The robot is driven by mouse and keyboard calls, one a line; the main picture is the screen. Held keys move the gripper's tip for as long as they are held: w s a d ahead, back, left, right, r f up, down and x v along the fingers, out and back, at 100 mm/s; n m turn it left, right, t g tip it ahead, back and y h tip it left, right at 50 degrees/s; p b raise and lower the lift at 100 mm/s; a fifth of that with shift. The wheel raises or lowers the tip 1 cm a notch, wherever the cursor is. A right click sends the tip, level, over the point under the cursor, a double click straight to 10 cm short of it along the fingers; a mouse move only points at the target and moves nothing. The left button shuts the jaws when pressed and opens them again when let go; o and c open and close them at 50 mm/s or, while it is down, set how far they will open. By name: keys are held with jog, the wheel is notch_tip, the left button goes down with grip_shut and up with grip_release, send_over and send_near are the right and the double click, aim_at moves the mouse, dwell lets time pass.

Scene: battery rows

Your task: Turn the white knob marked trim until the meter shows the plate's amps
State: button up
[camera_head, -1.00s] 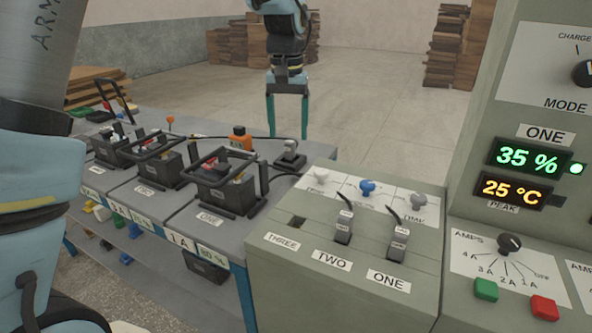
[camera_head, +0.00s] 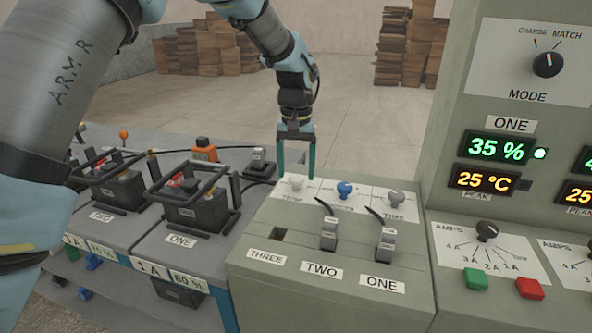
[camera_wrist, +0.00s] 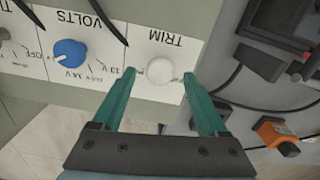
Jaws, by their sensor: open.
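The white trim knob (camera_head: 296,182) is at the back left of the grey-green panel, beside the blue knob. In the wrist view the round white knob (camera_wrist: 160,71) sits under the word TRIM. My gripper (camera_head: 297,176) points down with its two teal fingers apart. In the wrist view the fingertips (camera_wrist: 159,75) lie on either side of the knob, with gaps showing; whether they reach down around it I cannot tell. A plate reading 1 A (camera_head: 151,268) is on the bench's front edge. No meter showing amps is clearly seen.
The blue volts knob (camera_head: 345,190) and a grey knob (camera_head: 396,199) stand right of the trim knob. Displays read 35 % (camera_head: 499,147) and 25 °C (camera_head: 486,179). Batteries and an orange item (camera_head: 204,151) are left.

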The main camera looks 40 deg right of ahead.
jog(key=shift+f, duration=0.7)
grip_shut()
